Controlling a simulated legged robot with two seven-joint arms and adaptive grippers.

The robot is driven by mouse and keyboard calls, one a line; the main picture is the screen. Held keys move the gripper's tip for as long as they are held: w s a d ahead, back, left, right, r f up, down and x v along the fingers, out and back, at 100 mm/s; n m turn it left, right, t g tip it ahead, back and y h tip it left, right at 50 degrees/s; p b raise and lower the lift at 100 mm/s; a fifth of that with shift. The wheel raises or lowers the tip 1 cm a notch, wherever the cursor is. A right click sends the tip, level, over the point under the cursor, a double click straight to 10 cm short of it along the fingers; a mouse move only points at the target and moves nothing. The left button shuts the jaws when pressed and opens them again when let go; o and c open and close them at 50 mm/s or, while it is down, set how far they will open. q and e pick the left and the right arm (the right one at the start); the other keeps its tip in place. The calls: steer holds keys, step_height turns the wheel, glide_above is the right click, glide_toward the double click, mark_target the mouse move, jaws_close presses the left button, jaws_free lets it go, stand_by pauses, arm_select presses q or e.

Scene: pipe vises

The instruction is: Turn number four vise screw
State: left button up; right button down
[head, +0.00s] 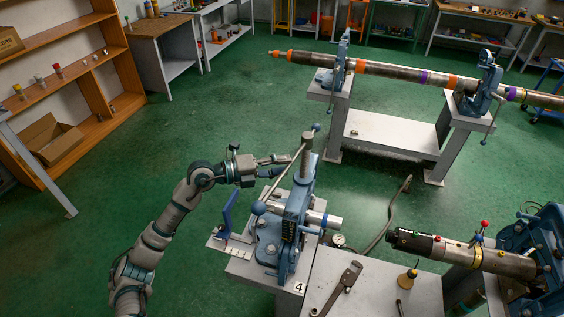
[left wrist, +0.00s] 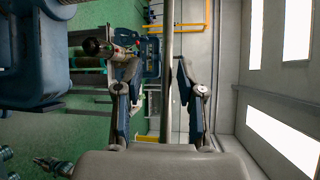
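The number four vise (head: 293,225) is blue and stands on a grey pedestal marked 4 (head: 299,288), with a grey pipe (head: 325,219) through it. Its upright screw (head: 306,145) rises from the top. A slanted handle bar (head: 284,174) with blue ball ends crosses the screw. My left gripper (head: 287,161) is just left of the screw, close to the bar. In the left wrist view the left gripper (left wrist: 157,75) has its fingers apart. A grey bar, apparently the handle (left wrist: 167,70), runs between them in the picture; contact cannot be told. My right gripper is not in view.
A grey table (head: 330,290) with a wrench (head: 345,287) and an oil can (head: 408,278) adjoins the pedestal at right. Another blue vise (head: 540,245) holds a dark pipe there. A long pipe (head: 400,72) lies in two vises behind. Green floor is clear at left.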

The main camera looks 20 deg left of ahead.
arm_select(q)
steer(key=d, duration=0.3)
steer(key=shift+w+r, duration=0.1)
steer(key=shift+r, duration=0.05)
steer(key=shift+d, duration=0.5)
jaws_close()
steer(key=shift+w+a, duration=0.15)
steer(key=shift+a, duration=0.65)
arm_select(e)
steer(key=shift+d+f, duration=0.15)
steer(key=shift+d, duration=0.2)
